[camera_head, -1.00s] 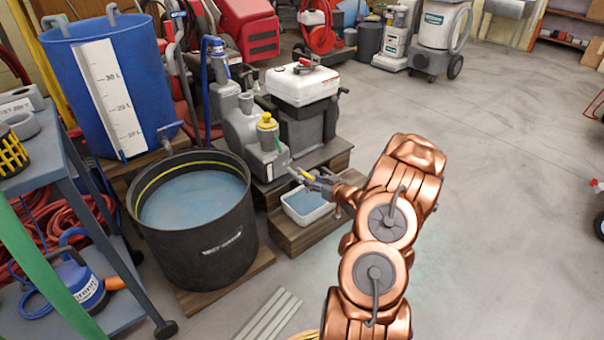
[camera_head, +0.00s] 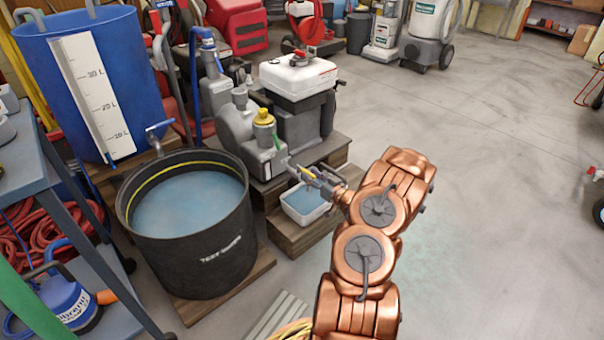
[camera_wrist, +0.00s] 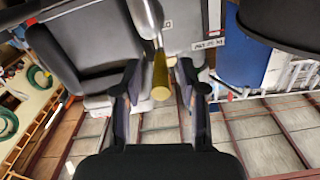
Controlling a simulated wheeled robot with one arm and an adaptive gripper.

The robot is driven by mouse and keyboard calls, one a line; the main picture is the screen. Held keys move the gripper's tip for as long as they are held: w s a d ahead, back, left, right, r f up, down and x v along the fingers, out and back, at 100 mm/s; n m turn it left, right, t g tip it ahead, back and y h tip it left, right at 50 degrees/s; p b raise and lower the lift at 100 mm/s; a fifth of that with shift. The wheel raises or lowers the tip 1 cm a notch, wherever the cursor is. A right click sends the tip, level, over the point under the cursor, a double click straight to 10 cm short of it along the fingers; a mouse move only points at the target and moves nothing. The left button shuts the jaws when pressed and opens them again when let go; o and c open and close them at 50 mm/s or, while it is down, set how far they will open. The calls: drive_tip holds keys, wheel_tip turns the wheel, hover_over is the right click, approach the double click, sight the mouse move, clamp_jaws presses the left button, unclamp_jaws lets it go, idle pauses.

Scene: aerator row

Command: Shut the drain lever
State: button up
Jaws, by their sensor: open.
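The drain lever (camera_wrist: 160,78) is a metal rod with a yellow end. In the wrist view it comes down from the grey machine, and its yellow end lies between my fingers. My gripper (camera_wrist: 160,97) is open, one finger on each side of the yellow end; I cannot tell whether either touches it. In the head view my gripper (camera_head: 318,178) is at the lower right of the grey machine (camera_head: 256,148), above a white tray (camera_head: 306,214) of bluish water. The yellow lever (camera_head: 308,173) shows small there, partly hidden by my gripper.
A black tub (camera_head: 205,255) of water stands left of the machine, with a blue graduated tank (camera_head: 136,70) behind it. A white-topped unit (camera_head: 297,75) stands just behind the machine. A blue-grey cart (camera_head: 25,165) is at the left. The floor (camera_head: 490,200) to the right is open.

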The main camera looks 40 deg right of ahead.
sight(304, 169)
drive_tip(key=shift+w+b, duration=0.7)
drive_tip(key=shift+w, duration=1.35)
drive_tip(key=shift+c, duration=0.3)
clamp_jaws()
